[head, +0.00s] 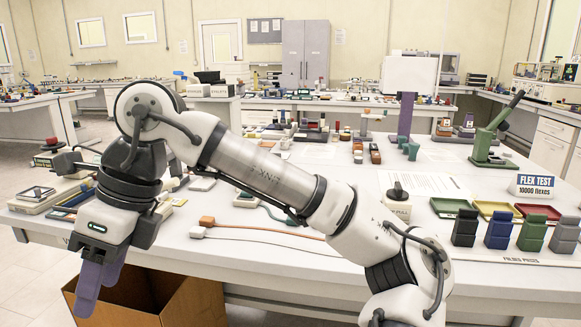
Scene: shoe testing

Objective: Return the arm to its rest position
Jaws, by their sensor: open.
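My arm stretches across the front of the white worktable (300,262), from the lower right to the upper left, with its elbow raised. My gripper (93,292) hangs down at the left, in front of the table's front edge, with its purple fingers pointing to the floor. The fingers overlap in this view, and the gripper is open. I see nothing held between them. My wrist and forearm hide part of the tabletop.
Instruments (48,196) crowd the table's left end. An orange-ended cable (207,221) lies at the front middle. Coloured trays (495,209) and dark blocks (498,232) stand at the right, near a FLEX TEST sign (535,185) and a green lever press (490,140). Floor shows at the lower left.

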